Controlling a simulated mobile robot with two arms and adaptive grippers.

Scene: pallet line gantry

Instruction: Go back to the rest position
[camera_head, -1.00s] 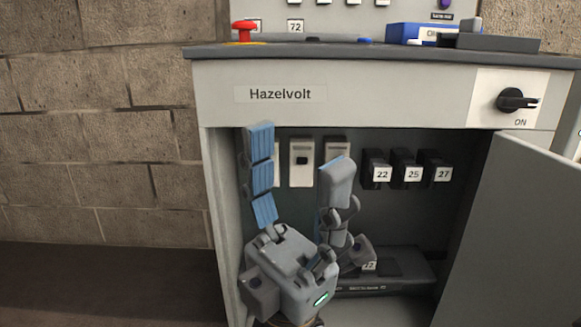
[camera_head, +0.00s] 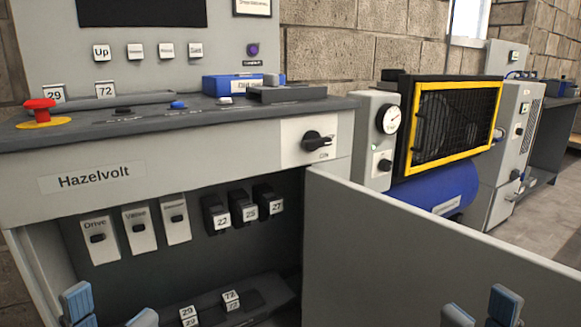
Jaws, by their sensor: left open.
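My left gripper (camera_head: 109,306) is at the bottom left edge, its blue-padded fingertips apart and empty, in front of the open cabinet. My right gripper (camera_head: 480,308) shows at the bottom right, its fingertips apart with nothing between them, in front of the open grey door. Only the finger ends of both grippers are in view. The grey Hazelvolt cabinet (camera_head: 210,165) stands open below its dark counter.
The cabinet door (camera_head: 420,255) stands open to the right. Numbered black blocks (camera_head: 244,208) and labelled switches (camera_head: 138,228) line the cabinet's inside. A red button (camera_head: 39,106) sits on the counter. A blue compressor (camera_head: 440,190) with a yellow-framed guard stands right.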

